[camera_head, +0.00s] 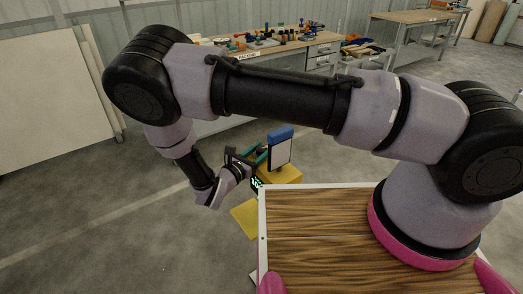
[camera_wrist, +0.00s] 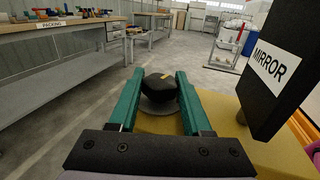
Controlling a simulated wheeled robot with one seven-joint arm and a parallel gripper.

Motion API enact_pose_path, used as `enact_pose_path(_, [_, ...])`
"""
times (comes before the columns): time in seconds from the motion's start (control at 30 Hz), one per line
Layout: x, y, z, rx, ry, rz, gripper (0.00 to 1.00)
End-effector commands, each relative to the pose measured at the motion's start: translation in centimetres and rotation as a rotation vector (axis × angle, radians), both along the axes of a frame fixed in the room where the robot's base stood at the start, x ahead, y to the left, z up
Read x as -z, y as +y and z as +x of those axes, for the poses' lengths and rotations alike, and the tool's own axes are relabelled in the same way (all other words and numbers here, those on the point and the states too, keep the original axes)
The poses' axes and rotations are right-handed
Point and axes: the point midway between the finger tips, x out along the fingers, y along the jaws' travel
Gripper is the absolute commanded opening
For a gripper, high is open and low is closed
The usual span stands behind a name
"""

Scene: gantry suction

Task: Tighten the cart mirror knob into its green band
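The black mirror knob (camera_wrist: 160,87) has a yellow mark on top and sits above a round grey base (camera_wrist: 160,108) in the wrist view. My gripper (camera_wrist: 160,76) has its two green fingers on either side of the knob; I cannot tell whether both touch it. In the head view my gripper (camera_head: 258,157) is beside the yellow cart (camera_head: 285,175), and the knob cannot be made out. A dark panel labelled MIRROR (camera_wrist: 268,68) stands right of the fingers. I cannot make out the green band.
The upright panel, blue-topped in the head view (camera_head: 280,150), stands close to my gripper. A packing workbench (camera_wrist: 60,45) with loose items is behind at the left. Open concrete floor lies left of the cart.

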Motion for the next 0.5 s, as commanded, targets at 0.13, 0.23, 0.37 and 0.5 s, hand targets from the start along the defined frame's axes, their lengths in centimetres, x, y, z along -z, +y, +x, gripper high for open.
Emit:
enact_pose_path(0.13, [-0.01,0.03,0.04,0.009,-0.001,0.0,0.0])
enact_pose_path(0.23, [-0.03,0.06,0.11,0.071,-0.005,0.003,0.0])
enact_pose_path(0.37, [0.02,0.07,0.19,0.227,-0.006,0.005,0.0])
enact_pose_path(0.5, [0.02,0.01,0.11,0.379,-0.004,0.004,0.0])
